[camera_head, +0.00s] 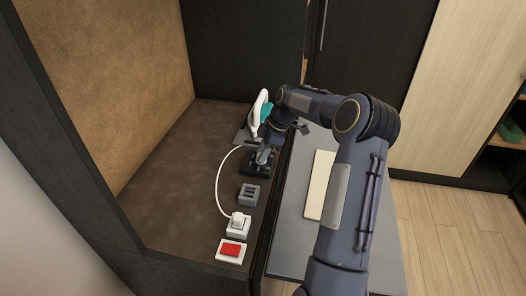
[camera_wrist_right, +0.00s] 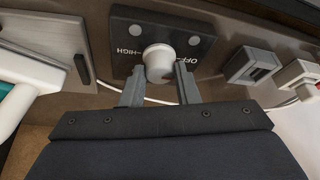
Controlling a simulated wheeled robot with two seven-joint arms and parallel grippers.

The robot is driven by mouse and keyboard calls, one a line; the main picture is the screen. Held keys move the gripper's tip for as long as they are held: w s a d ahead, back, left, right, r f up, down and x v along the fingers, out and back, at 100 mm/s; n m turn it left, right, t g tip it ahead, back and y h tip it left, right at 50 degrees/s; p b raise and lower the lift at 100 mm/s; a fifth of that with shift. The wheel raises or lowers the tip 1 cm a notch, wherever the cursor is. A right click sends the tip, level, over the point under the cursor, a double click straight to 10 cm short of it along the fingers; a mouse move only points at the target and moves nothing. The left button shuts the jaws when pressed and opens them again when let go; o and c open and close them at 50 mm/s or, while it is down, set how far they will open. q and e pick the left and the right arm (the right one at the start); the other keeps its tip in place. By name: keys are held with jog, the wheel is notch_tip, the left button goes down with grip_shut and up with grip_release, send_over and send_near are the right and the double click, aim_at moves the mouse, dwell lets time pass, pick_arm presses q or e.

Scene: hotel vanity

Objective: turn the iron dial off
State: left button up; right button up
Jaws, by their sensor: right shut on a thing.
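The iron dial is a round white knob (camera_wrist_right: 158,60) on a dark panel, seen in the right wrist view. The panel (camera_wrist_right: 115,35) carries the words OFF, to the right of the knob, and HIGH, to its left. My right gripper (camera_wrist_right: 160,72) has one finger on each side of the knob and is shut on it. I cannot tell which mark the knob points at. In the head view the panel (camera_head: 258,169) lies on the counter under my right gripper (camera_head: 264,158), which hides the knob. The white and teal iron (camera_head: 259,110) stands behind it. My left gripper is not in view.
A grey socket block (camera_head: 249,195), a white plug (camera_head: 238,221) with a white cord, and a red switch (camera_head: 231,250) line the counter's near edge. The brown counter (camera_head: 180,185) is clear to the left. A cream board (camera_head: 319,185) lies on the grey surface at right.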

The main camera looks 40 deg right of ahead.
jog(key=shift+d+n+g, duration=0.1)
jog(key=shift+n+g, duration=0.2)
jog(key=shift+n, duration=0.2)
jog(key=o, duration=1)
jog(key=shift+v, duration=3.9)
